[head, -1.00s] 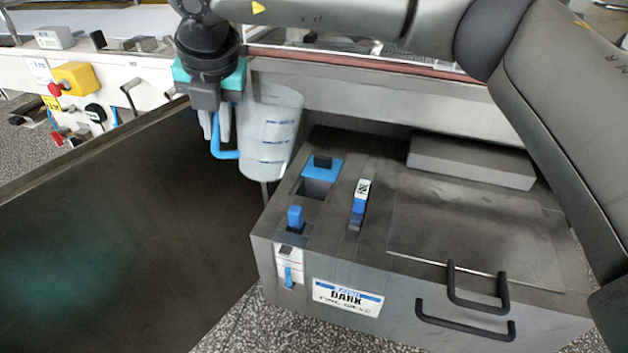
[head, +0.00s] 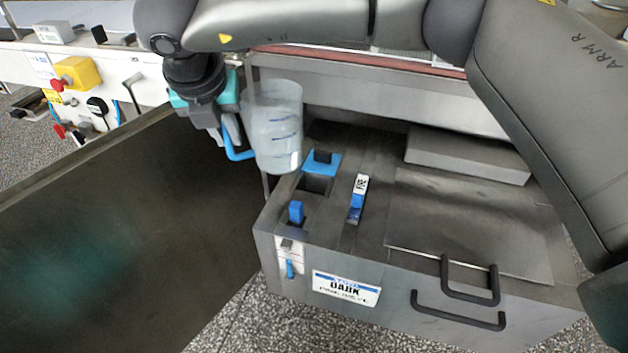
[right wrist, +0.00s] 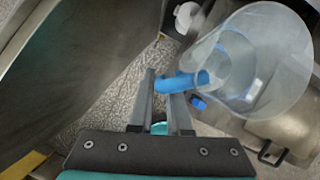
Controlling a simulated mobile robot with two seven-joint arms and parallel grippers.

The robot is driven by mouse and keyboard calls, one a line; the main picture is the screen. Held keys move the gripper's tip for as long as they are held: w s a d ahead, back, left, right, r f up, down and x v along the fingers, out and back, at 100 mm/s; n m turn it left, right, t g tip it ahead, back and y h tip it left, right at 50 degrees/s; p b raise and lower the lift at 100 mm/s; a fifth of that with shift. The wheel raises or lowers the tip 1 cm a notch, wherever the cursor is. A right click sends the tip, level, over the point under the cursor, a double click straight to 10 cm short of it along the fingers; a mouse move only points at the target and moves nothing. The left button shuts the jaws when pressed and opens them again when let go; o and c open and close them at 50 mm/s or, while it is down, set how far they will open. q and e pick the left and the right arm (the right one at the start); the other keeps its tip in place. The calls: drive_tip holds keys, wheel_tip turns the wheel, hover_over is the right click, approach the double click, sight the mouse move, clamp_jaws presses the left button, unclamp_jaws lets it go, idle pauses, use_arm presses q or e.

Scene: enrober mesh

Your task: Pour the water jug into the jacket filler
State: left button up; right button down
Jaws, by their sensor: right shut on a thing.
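The water jug (head: 275,128) is a clear, pale cylinder with blue level marks and a blue handle on its left. My right gripper (head: 230,138) is shut on the handle and holds the jug in the air, nearly upright with a slight lean. In the right wrist view the fingers (right wrist: 163,100) close around the blue handle (right wrist: 182,82), and the open mouth of the jug (right wrist: 265,60) shows at upper right. A square opening with a blue raised lid (head: 321,163), apparently the jacket filler, is in the tank top just right of and below the jug. My left gripper is out of view.
A dark panel (head: 130,230) stands at left. A red button on a yellow box (head: 78,75) is behind it. A raised grey block (head: 468,155) sits at the tank's back.

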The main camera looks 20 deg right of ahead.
drive_tip(key=shift+r, duration=0.1)
idle(0.4)
drive_tip(key=shift+r+p, duration=1)
drive_tip(key=shift+r, duration=1.5)
